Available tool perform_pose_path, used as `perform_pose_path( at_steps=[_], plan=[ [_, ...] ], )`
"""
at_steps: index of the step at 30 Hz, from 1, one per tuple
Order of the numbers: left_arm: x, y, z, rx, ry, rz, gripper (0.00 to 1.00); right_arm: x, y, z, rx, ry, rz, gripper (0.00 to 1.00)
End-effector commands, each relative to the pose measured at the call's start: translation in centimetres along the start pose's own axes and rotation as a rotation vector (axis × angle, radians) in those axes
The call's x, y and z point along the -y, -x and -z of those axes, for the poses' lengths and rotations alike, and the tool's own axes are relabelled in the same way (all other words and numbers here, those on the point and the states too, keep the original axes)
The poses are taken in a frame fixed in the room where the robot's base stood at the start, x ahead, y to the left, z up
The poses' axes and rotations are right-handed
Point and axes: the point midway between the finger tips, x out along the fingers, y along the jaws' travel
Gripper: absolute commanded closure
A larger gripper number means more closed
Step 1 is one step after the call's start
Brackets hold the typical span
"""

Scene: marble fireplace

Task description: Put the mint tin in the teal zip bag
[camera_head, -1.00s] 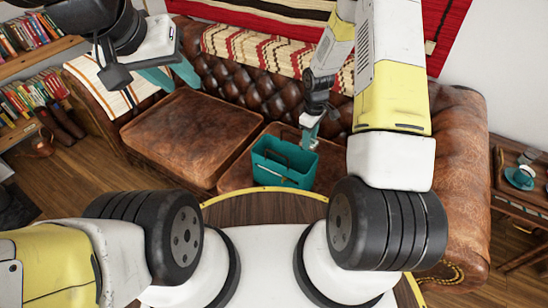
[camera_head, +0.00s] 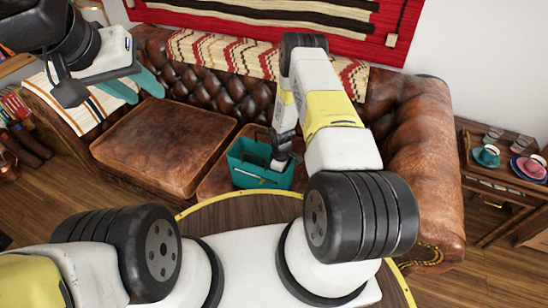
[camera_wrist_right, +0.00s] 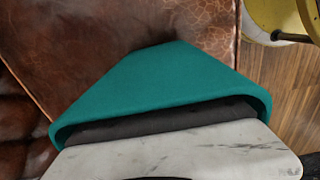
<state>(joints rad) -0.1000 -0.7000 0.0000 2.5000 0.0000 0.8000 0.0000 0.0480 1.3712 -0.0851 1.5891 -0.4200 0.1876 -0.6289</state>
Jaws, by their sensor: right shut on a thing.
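The teal zip bag (camera_head: 262,181) stands open-topped on the brown leather sofa seat, right of centre. My right gripper (camera_head: 281,162) reaches down into the bag's mouth from the right side. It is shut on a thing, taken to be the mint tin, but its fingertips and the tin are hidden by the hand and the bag. In the right wrist view the bag's teal wall (camera_wrist_right: 165,85) slopes away just beyond the pale hand.
The sofa's left seat cushion (camera_head: 165,145) is clear. A round wooden table (camera_head: 235,212) with a yellow rim stands in front of the sofa. A side table (camera_head: 505,176) at the right holds cups and saucers. Bookshelves stand at the far left.

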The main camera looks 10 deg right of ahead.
Motion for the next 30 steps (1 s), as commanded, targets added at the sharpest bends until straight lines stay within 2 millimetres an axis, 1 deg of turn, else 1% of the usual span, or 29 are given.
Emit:
perform_pose_path(
  at_steps=[1, 8, 12, 15, 25, 26, 27, 29, 30],
  plan=[
    [0.0, 0.0, 0.0, 0.0, 0.0, 0.0, 0.64, 0.0, -0.8, 0.0, 0.0, 0.0, 0.0, 1.0],
    [0.0, 0.0, 0.0, 0.0, 0.0, 0.0, 0.64, 0.0, -2.4, 0.0, 0.0, 0.0, 0.0, 1.0],
    [0.0, 0.0, 0.0, 0.0, 0.0, 0.0, 0.64, 0.0, -4.4, -0.1, 0.001, -0.001, 0.001, 1.0],
    [0.0, 0.0, 0.0, 0.0, 0.0, 0.0, 0.64, 0.0, -5.4, 0.0, 0.0, -0.001, 0.0, 1.0],
    [0.0, 0.0, 0.0, 0.0, 0.0, 0.0, 0.64, 0.0, -5.6, 0.0, 0.0, -0.001, 0.0, 1.0],
    [0.0, 0.0, 0.0, 0.0, 0.0, 0.0, 0.64, -0.1, -5.7, 0.0, 0.0, -0.001, 0.0, 0.58],
    [0.0, 0.0, 0.0, 0.0, 0.0, 0.0, 0.64, -0.1, -5.6, 0.0, 0.0, -0.001, 0.0, 0.5],
    [0.0, 0.0, 0.0, 0.0, 0.0, 0.0, 0.64, -0.1, -5.6, 0.0, 0.0, -0.001, 0.0, 0.38],
    [0.0, 0.0, 0.0, 0.0, 0.0, 0.0, 0.64, -0.1, -5.6, 0.0, 0.0, -0.001, 0.0, 0.38]
  ],
)
